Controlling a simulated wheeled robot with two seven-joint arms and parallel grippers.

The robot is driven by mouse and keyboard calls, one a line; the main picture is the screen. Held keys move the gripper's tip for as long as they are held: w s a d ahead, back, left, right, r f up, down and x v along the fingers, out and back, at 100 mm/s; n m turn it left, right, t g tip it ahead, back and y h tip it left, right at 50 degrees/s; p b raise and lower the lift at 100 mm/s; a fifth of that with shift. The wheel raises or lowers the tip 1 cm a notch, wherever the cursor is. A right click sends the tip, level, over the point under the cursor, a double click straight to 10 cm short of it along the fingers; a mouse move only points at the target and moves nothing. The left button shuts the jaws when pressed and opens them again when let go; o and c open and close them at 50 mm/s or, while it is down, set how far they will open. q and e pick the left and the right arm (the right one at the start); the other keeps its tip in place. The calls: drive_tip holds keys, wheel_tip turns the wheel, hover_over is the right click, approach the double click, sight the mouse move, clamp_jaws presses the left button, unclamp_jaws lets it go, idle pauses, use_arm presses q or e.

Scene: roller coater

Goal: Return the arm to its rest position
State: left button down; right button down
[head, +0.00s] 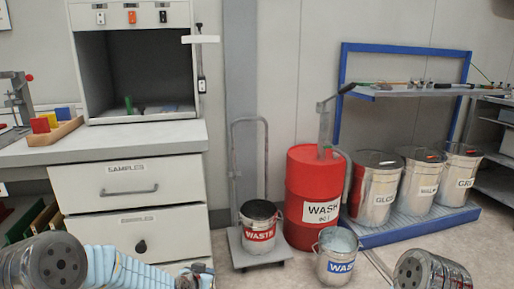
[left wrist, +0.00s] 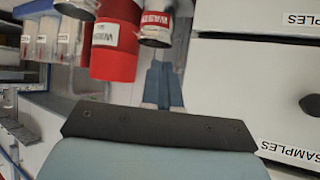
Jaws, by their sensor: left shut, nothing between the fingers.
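My left arm comes in at the bottom left of the head view, and its left gripper (head: 197,272) is low in front of the sample drawers. In the left wrist view the two fingers of the gripper (left wrist: 164,72) lie together, shut and empty, with clear space around them. That view is upside down. My right gripper is out of view; only a round link of my own arm shows at the bottom right of the head view.
The drawer cabinet (head: 130,191) stands at left. A waste can (head: 259,232) on a trolley, a red wash drum (head: 311,185) and a wash bucket (head: 336,257) stand on the floor. Several labelled cans, including a gloss can (head: 376,190), stand on a blue rack (head: 412,228).

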use_arm(q)
drive_tip(key=s+d+f+n+g, duration=0.25)
drive_tip(key=s+f+g, duration=0.25)
drive_tip(key=s+f, duration=1)
drive_tip(key=s+d+f+n+g, duration=0.1)
drive_tip(key=s+f+g, duration=0.1)
drive_tip(key=s, duration=0.6)
drive_tip(key=s+d+f+n+g+h, duration=0.1)
drive_tip(key=s+f+g, duration=0.2)
drive_tip(key=s, duration=0.6)
drive_tip(key=shift+s+f, duration=0.15)
drive_tip(key=shift+f, duration=0.45)
